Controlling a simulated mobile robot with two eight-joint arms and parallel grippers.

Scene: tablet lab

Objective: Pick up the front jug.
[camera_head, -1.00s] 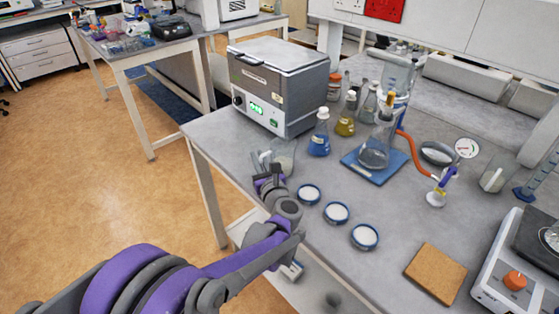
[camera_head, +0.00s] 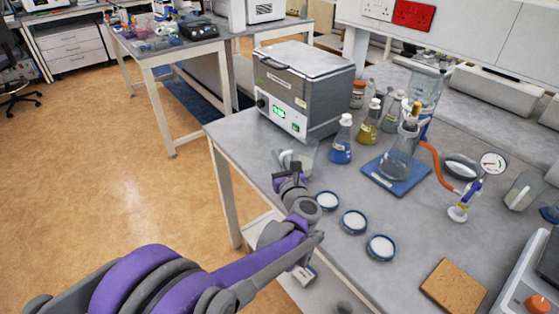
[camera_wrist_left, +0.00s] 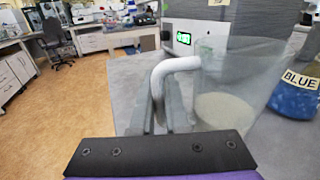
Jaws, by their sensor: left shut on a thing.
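The front jug (camera_head: 306,157) is a clear vessel with a white handle, at the bench's left edge in front of the grey heating unit. In the left wrist view the jug (camera_wrist_left: 235,95) is large and upright, with pale contents in its lower part. My left gripper (camera_head: 288,166) is at the jug's left side. In the left wrist view its fingers (camera_wrist_left: 160,105) are shut on the white handle. The jug's base is partly hidden, so I cannot tell whether it touches the bench. My right gripper is not in view.
The heating unit (camera_head: 305,90) stands behind the jug. A blue flask (camera_head: 341,146) is to its right, and several dishes, one here (camera_head: 327,200), lie nearer. A second clear jug (camera_head: 522,192) stands at far right. A cork mat (camera_head: 452,288) lies at front right.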

